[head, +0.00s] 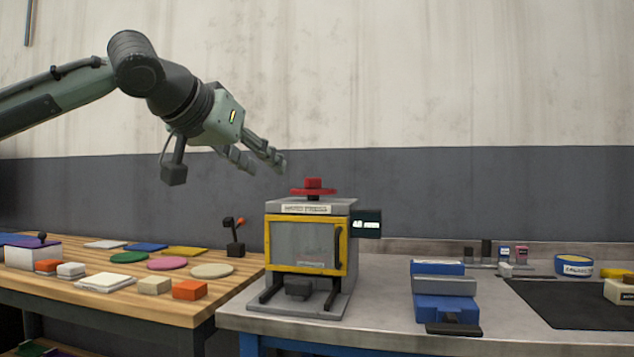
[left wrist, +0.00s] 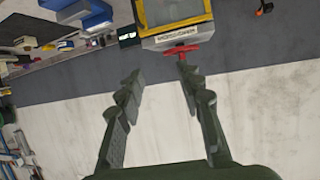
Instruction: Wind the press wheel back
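The press (head: 308,240) is a grey box with a yellow-framed front door and a black handle, standing on the grey bench. Its red wheel (head: 313,190) sits on top, with a raised red block at its centre. My left gripper (head: 263,165) is above and to the left of the wheel, apart from it. In the left wrist view, my left gripper (left wrist: 158,75) has its fingers spread with nothing between them. The red wheel (left wrist: 181,50) shows there beyond the fingertips, near the right finger, and the press (left wrist: 172,14) is at the top edge. My right gripper does not show.
A small display (head: 366,223) sticks out from the press's right side. A blue vise (head: 444,293) stands to the right on the bench. The wooden table (head: 130,306) at left holds several coloured discs and blocks. The air above the press's right side is clear.

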